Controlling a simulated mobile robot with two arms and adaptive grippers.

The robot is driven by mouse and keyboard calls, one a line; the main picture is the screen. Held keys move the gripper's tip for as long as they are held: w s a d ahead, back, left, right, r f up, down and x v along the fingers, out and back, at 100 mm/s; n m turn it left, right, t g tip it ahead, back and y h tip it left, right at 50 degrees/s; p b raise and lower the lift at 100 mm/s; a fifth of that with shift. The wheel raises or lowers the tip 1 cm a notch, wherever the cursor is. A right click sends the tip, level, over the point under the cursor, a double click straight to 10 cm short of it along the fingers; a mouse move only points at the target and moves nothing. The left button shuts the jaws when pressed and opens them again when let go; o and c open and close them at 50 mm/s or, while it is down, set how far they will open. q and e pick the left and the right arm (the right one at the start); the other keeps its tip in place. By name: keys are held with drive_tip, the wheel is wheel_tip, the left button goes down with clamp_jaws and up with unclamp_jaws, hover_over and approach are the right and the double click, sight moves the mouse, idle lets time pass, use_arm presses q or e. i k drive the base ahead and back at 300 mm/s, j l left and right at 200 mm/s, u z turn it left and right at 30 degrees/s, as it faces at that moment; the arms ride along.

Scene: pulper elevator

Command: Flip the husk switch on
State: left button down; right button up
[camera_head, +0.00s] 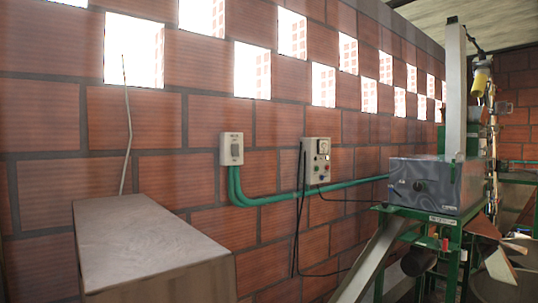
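A small beige switch box (231,149) is fixed to the brick wall left of the middle in the head view. It has a grey switch plate on its front and small lettering above it that I cannot read. A larger beige control box (317,160) hangs to its right, with a round dial, a red button and other small controls. I cannot tell which of these is the husk switch or what position any switch is in. Neither of my grippers shows in the head view.
A wooden box or table (145,240) stands at the lower left against the wall. Green conduit (270,200) runs from the switch box towards the right. A grey machine (435,184) on a green frame stands at the right. Black cables hang below the control box.

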sight(234, 147)
drive_tip(key=i+l, duration=0.2)
drive_tip(key=l, duration=0.15)
drive_tip(key=i+l+u, duration=0.1)
drive_tip(key=l, duration=0.3)
drive_tip(key=i+l+u, duration=0.1)
drive_tip(key=i+l, duration=0.35)
drive_tip(key=l, duration=0.3)
drive_tip(key=i+l+u, duration=0.1)
drive_tip(key=l, duration=0.3)
drive_tip(key=i+l, duration=0.2)
drive_tip(key=l, duration=0.2)
drive_tip(key=i+l+u, duration=0.15)
drive_tip(key=i+l, duration=0.2)
drive_tip(key=i, duration=0.15)
